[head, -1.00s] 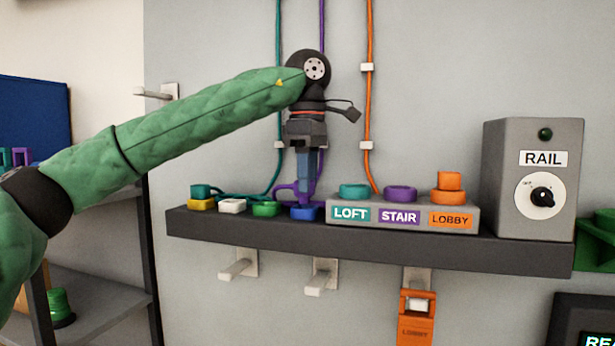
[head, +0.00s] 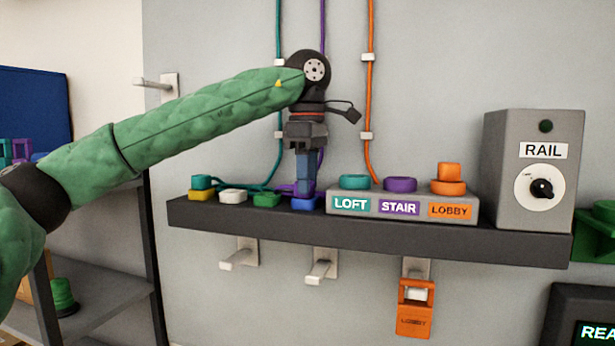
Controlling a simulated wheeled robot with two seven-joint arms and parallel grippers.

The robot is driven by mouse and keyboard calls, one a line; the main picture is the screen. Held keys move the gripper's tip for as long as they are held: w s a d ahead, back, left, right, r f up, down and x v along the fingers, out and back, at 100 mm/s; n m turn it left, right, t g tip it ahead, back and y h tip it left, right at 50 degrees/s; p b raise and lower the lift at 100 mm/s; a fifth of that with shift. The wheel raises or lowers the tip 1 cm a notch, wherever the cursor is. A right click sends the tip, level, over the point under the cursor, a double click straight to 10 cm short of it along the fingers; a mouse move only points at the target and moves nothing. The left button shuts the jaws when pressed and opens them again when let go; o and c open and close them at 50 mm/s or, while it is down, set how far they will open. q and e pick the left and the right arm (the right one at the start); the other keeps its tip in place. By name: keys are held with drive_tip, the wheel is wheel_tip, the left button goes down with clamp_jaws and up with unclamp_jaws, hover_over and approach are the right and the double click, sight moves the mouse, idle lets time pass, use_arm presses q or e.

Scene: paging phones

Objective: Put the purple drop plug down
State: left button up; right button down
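My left gripper (head: 304,185) points straight down over the dark shelf, with its fingertips just above the blue socket (head: 305,204). The purple drop plug (head: 308,189) shows only as a small purple patch at the fingertips, mostly hidden by them. It sits at or just above the blue socket; I cannot tell if it touches. The fingers overlap from this side, so their gap is hidden. The purple cord (head: 322,30) runs down the wall behind the gripper. My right gripper is out of view.
On the shelf (head: 400,238), a teal plug (head: 201,182) sits on a yellow socket (head: 201,195). White (head: 232,196) and green (head: 266,200) sockets are bare. An orange plug (head: 449,171) sits at LOBBY. The RAIL box (head: 530,200) stands right. An orange tag (head: 415,310) hangs below.

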use_arm(q)
drive_tip(key=o, duration=0.3)
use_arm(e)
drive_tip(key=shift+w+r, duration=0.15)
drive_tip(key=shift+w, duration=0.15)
use_arm(q)
drive_tip(key=shift+r, duration=0.1)
